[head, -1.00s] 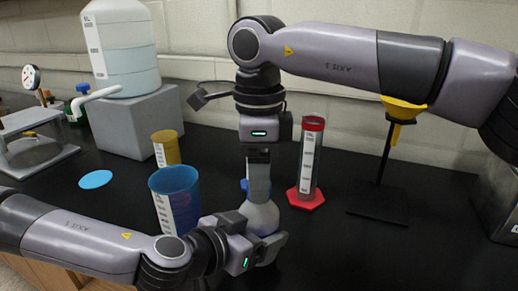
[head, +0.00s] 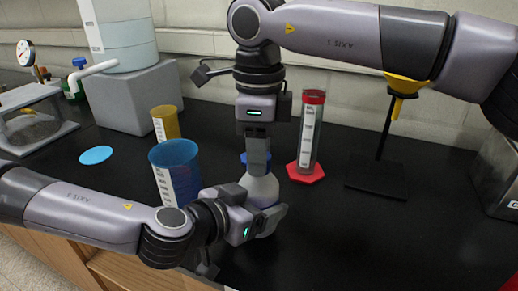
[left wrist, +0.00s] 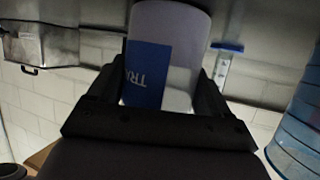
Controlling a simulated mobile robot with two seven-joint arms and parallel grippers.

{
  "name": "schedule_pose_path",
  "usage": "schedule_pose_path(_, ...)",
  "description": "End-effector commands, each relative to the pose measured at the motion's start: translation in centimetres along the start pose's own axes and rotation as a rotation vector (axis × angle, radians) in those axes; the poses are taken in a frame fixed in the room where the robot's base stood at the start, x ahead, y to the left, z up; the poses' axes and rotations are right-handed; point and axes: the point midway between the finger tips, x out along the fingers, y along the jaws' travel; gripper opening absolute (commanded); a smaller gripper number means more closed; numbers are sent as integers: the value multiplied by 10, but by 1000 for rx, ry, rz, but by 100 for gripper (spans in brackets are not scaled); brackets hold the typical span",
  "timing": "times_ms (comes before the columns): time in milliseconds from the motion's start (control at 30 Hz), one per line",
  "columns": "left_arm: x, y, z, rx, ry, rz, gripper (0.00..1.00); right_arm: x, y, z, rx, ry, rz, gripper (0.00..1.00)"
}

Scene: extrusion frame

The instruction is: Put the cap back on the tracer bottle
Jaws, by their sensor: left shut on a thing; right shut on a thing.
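The tracer bottle (head: 261,188) is pale grey-white and stands upright on the black bench in the head view. My left gripper (head: 266,214) is shut around its lower body. In the left wrist view the bottle (left wrist: 178,45) is between the fingers, with a blue label reading "TR". The blue cap (head: 243,158) is at the bottle's top, mostly hidden behind the fingers of my right gripper (head: 258,166), which points straight down and is shut on it. The fingers hide whether the cap is seated on the neck.
A blue beaker (head: 176,178) stands close left of the bottle, with a yellow beaker (head: 166,126) behind it. A red-topped cylinder (head: 308,135) stands behind right. A funnel stand (head: 376,181) is farther right. A blue disc (head: 96,155) lies left. The front right bench is clear.

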Motion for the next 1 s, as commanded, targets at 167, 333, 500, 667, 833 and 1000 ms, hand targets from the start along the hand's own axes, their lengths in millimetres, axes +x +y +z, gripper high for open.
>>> schedule_pose_path(167,0,0,1,2,-1,1,0,0,-1,0,30,-1,-2,3)
schedule_pose_path(333,0,0,1,1,-1,1,0,0,-1,0,29,-1,-1,69)
schedule_pose_path(500,0,0,1,1,-1,1,0,0,0,0,28,-1,-1,69)
schedule_pose_path(667,0,0,1,1,-1,1,0,-7,-1,0,28,-3,-2,69)
schedule_pose_path(833,0,0,1,1,-1,0,0,-35,-1,0,28,-4,-4,69)
schedule_pose_path(1000,0,0,1,1,-1,0,0,-74,0,0,29,-3,-4,69)
